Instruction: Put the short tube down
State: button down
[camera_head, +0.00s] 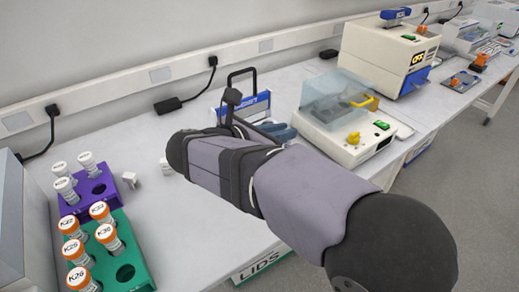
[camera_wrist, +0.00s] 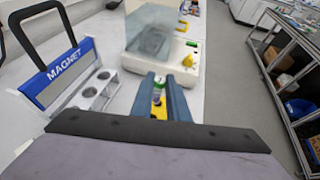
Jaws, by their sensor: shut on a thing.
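My gripper (camera_wrist: 159,82) is shut on the short tube (camera_wrist: 158,92), a small piece with white, green and yellow showing between the two blue-grey fingers in the wrist view. The tube's lower part is hard to make out. In the head view my arm hides the tube, and only part of the gripper's blue-grey fingers (camera_head: 284,131) shows near the front left of the white machine. The magnet rack, with a blue MAGNET panel (camera_wrist: 62,73) and a black handle, stands to the left of the fingers. Its grey holder (camera_wrist: 96,91) has round holes.
A white machine with a clear lid (camera_head: 338,97) stands just beyond the gripper. Purple (camera_head: 97,187) and green (camera_head: 139,268) racks with capped tubes stand at the left. Small white pieces (camera_head: 130,180) lie nearby.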

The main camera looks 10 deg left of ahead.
jog(key=s+a+r+n+t+y+p, duration=0.1)
jog(key=s+a+n+y+p, duration=0.1)
jog(key=s+a+p, duration=0.45)
jog(key=s+a+r+n+t+y+p, duration=0.1)
jog(key=s+a+n+y+p, duration=0.2)
jog(key=a, duration=0.6)
jog(key=shift+y, duration=0.3)
jog(key=shift+w+a+f+p, duration=0.1)
jog(key=shift+a+f+p, duration=0.3)
jog(key=shift+f, duration=1.65)
jog(key=shift+w+a+f+p, duration=0.15)
jog(key=shift+a+f, duration=0.6)
jog(key=shift+f, duration=1.25)
jog(key=shift+w+a+f+p, duration=0.15)
jog(key=shift+a+f, duration=0.4)
jog(key=shift+f, duration=1.5)
jog(key=shift+f, duration=0.1)
jog(key=shift+f, duration=0.15)
jog(key=c, duration=1.7)
grip_release()
